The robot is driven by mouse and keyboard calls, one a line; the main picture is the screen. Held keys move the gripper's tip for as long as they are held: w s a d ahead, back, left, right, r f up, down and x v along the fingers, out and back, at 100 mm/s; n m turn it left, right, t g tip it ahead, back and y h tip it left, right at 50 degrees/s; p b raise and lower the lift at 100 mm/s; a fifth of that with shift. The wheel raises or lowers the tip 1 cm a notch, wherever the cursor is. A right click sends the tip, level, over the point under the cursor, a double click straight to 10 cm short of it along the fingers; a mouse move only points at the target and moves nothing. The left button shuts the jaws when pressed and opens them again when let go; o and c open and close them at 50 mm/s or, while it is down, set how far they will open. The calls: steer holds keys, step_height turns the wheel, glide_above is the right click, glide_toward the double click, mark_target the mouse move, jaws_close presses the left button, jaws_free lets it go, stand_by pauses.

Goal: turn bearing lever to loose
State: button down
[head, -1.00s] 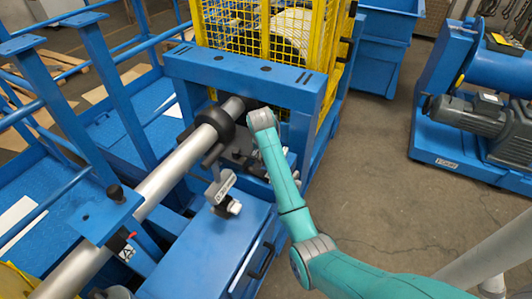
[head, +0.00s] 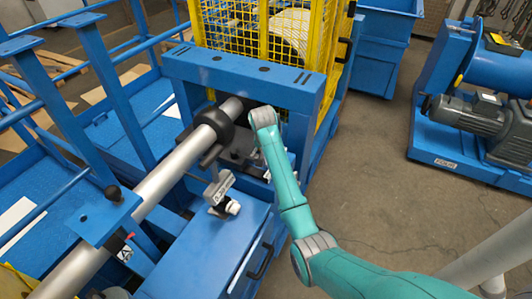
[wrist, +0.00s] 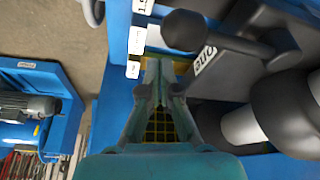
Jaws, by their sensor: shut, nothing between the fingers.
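In the wrist view the black bearing lever (wrist: 236,42) has a round ball knob (wrist: 183,30) on its left end. It lies above and right of my fingertips, and I see no clear contact. White label plates with black letters sit around it. My gripper (wrist: 160,78) is shut and empty, pointing past the knob. In the head view the black bearing collar (head: 214,121) sits around the silver shaft (head: 172,174), with a short black handle (head: 211,155) below it. My wrist is just right of the collar; it hides the fingers there.
The blue frame beam (head: 240,78) and yellow mesh guard (head: 262,35) stand behind the bearing.

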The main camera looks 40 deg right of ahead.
step_height(320, 180, up, 10)
steer(key=a, duration=0.1)
stand_by(0.4)
steer(key=shift+s+a, duration=0.1)
